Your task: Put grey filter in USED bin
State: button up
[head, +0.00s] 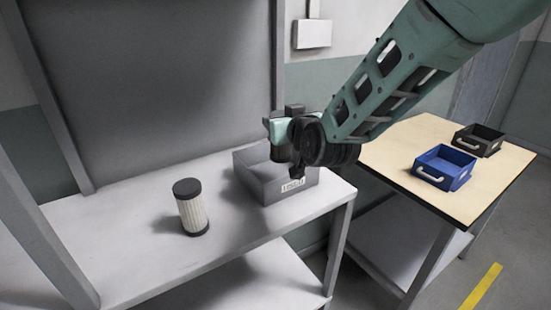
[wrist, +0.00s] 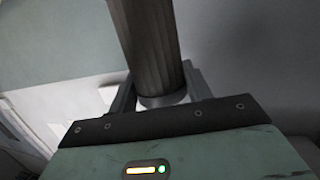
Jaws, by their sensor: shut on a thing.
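A dark grey ribbed filter (wrist: 152,45) stands between the two fingers of my gripper (wrist: 160,92) in the wrist view, and the gripper is shut on it. In the head view my gripper (head: 281,130) is over the grey bin (head: 262,188) on the metal bench. The held filter is hard to make out there, mostly hidden by the gripper and wrist. The bin has a small white label on its front, too blurred to read surely. The wrist partly covers the bin's back and inside.
A pale pleated filter with dark caps (head: 191,208) stands upright on the bench (head: 135,260), left of the bin. A wooden-topped table (head: 400,150) at right carries a blue bin (head: 443,168) and a black bin (head: 479,140). A grey panel rises behind the bench.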

aim_at(285, 153)
notch_tip(285, 153, down, 8)
jog(key=shift+r+p, duration=0.25)
jog(key=shift+p, duration=0.15)
jog(key=shift+f, duration=0.1)
jog(key=o, duration=1.1)
jog(key=shift+c, duration=0.2)
